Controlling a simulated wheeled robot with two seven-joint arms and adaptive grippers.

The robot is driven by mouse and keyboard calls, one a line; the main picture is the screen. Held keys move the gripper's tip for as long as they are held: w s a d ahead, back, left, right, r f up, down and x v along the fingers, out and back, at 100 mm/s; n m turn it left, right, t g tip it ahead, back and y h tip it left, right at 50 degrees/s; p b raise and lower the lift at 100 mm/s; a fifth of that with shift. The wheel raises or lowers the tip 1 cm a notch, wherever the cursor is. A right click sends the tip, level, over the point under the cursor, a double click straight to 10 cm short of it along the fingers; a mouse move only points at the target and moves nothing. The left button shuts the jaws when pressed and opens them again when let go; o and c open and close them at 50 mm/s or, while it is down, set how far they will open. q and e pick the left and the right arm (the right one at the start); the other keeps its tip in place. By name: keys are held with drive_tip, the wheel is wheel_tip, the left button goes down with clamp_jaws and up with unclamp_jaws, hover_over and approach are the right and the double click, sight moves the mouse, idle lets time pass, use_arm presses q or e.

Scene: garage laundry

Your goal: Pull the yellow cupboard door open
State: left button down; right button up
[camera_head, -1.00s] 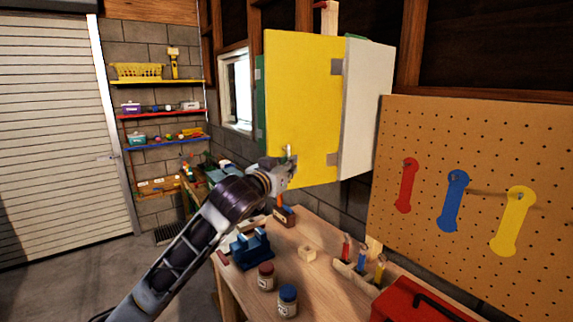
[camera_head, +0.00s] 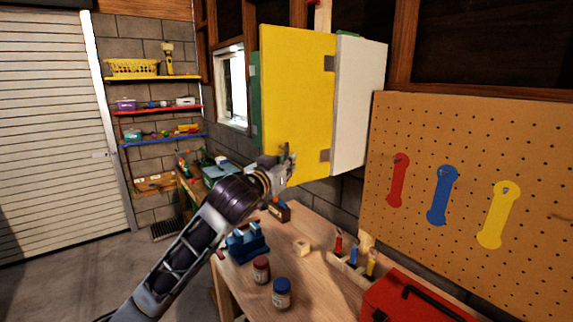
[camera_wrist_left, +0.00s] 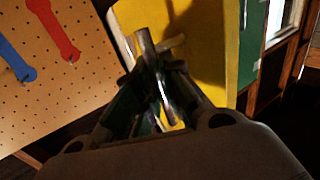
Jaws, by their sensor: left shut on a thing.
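The yellow cupboard door (camera_head: 296,92) is a flat panel on the wall cupboard, with grey hinges on its right edge beside the white cupboard side (camera_head: 360,105). My left gripper (camera_head: 284,166) is at the lower left part of the door. In the left wrist view my left gripper (camera_wrist_left: 156,88) is shut on the metal bar handle (camera_wrist_left: 150,55), with the yellow door (camera_wrist_left: 205,35) behind it. The fingers partly hide the handle. I cannot tell from here whether the door stands slightly ajar. My right gripper is not in view.
A green panel (camera_head: 256,105) borders the yellow door on the left. Below is a wooden workbench (camera_head: 318,285) with jars, a blue vise-like tool (camera_head: 246,242) and a red toolbox (camera_head: 410,300). A pegboard (camera_head: 470,140) with wrenches is to the right. Open floor lies at left.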

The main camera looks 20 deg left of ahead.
use_arm(q)
drive_tip(key=c, duration=1.5)
unclamp_jaws()
drive_tip(key=shift+s, duration=0.15)
drive_tip(key=shift+s+a, duration=0.15)
drive_tip(key=shift+s, duration=1.65)
drive_tip(key=shift+s+a, duration=0.1)
drive_tip(key=shift+s, duration=1.7)
